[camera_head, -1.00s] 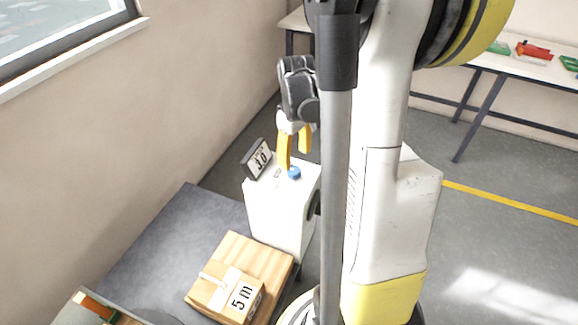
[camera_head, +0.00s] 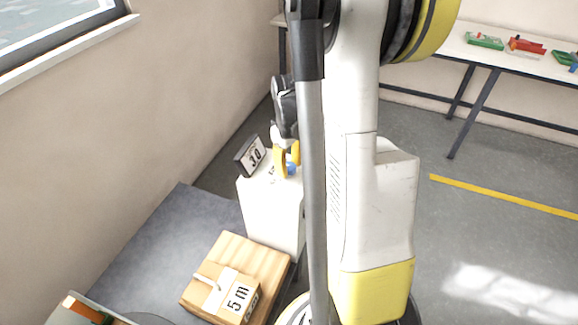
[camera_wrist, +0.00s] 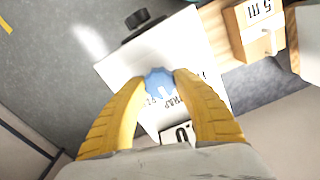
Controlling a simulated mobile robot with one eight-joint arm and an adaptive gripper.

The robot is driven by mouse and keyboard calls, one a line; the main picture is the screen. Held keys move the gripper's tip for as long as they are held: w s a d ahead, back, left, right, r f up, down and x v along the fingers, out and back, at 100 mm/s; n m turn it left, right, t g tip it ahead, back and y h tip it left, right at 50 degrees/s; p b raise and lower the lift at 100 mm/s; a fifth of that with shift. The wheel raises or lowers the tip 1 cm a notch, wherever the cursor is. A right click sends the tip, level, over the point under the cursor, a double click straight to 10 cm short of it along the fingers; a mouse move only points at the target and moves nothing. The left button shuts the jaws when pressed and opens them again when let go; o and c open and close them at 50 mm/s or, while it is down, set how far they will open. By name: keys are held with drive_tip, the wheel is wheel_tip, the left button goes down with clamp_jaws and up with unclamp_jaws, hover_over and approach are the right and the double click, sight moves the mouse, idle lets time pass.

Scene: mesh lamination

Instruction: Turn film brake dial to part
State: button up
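The film brake dial (camera_wrist: 160,84) is a small blue scalloped knob on top of a white box (camera_head: 268,205). Dark printed words lie around it, partly hidden by my fingers, so I cannot read its setting. My gripper (camera_wrist: 160,82) is over the box top with its two yellow fingers pointing down. The fingertips sit on opposite sides of the dial and appear to touch it. In the head view the gripper (camera_head: 288,165) is low at the dial, and a bit of blue shows between the fingers.
A small display reading 3.0 (camera_head: 251,157) stands at the box's back left corner. A black knob (camera_wrist: 140,20) sticks out of the box's side. The wall is close on the left.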

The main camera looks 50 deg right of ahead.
sight(289, 166)
drive_tip(key=shift+m, duration=0.4)
drive_tip(key=shift+c, duration=0.2)
drive_tip(key=m, duration=0.5)
drive_tip(key=shift+m, duration=0.3)
drive_tip(key=m, duration=0.5)
drive_tip(key=shift+m, duration=0.3)
drive_tip(key=o, duration=1.2)
wheel_tip(289, 166, up, 12)
